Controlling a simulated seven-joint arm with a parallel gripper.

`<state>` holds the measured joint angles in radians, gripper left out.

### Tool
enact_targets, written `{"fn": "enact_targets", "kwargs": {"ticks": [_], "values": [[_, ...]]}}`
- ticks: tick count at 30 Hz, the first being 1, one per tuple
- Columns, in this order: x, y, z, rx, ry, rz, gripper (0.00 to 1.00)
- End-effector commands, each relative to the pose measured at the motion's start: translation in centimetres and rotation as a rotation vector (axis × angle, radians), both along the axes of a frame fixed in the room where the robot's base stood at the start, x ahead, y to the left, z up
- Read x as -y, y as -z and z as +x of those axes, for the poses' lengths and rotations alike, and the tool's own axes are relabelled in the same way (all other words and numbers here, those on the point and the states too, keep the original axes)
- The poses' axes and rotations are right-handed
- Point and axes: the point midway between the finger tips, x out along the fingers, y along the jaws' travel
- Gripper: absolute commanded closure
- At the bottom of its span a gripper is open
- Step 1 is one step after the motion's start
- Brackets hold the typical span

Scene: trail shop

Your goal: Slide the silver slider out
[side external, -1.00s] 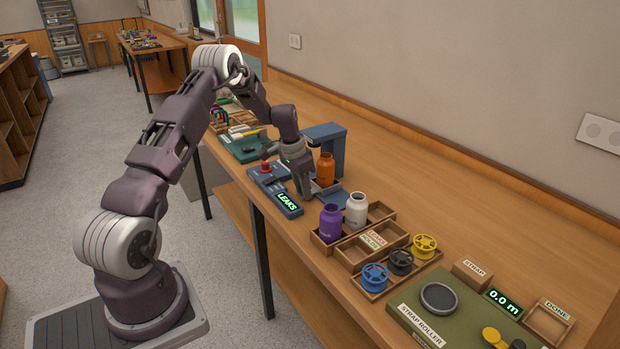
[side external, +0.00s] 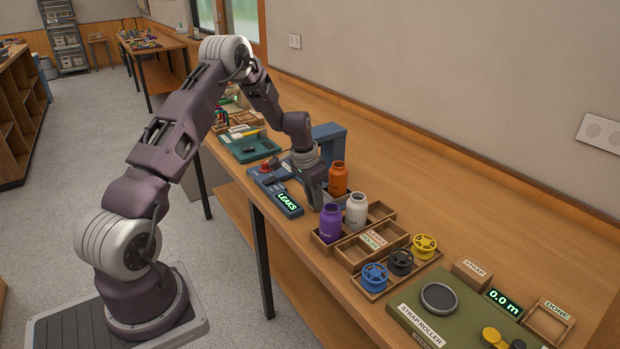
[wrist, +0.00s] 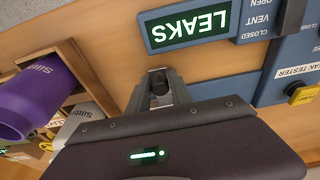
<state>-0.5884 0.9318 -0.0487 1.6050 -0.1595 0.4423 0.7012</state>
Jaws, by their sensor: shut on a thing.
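In the side view my gripper (side external: 317,204) is low in front of the tester (side external: 328,140), and hides most of the slider. The tester's display (side external: 289,205) reads LEAKS.
A purple bottle (side external: 330,224) and a white bottle (side external: 356,211) stand in a wooden tray close to my gripper on the right. Spools (side external: 400,262) and a green strap roller board (side external: 450,315) lie further right. The bench behind is clear.

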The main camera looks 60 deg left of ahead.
Motion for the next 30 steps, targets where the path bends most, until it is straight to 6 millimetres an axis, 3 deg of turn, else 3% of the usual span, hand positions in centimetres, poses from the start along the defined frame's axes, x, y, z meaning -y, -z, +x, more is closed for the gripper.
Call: {"fn": "enact_targets", "kwargs": {"ticks": [4, 5, 7, 17, 30], "values": [[-0.1, -0.1, 0.1, 0.004, 0.001, 0.002, 1.00], [-0.1, -0.1, 0.1, 0.004, 0.000, 0.003, 0.73], [-0.1, -0.1, 0.1, 0.004, 0.000, 0.003, 0.60], [-0.1, -0.3, 0.1, 0.002, 0.000, 0.002, 0.60], [-0.1, -3.7, 0.0, 0.002, -0.001, 0.003, 0.60]]}}
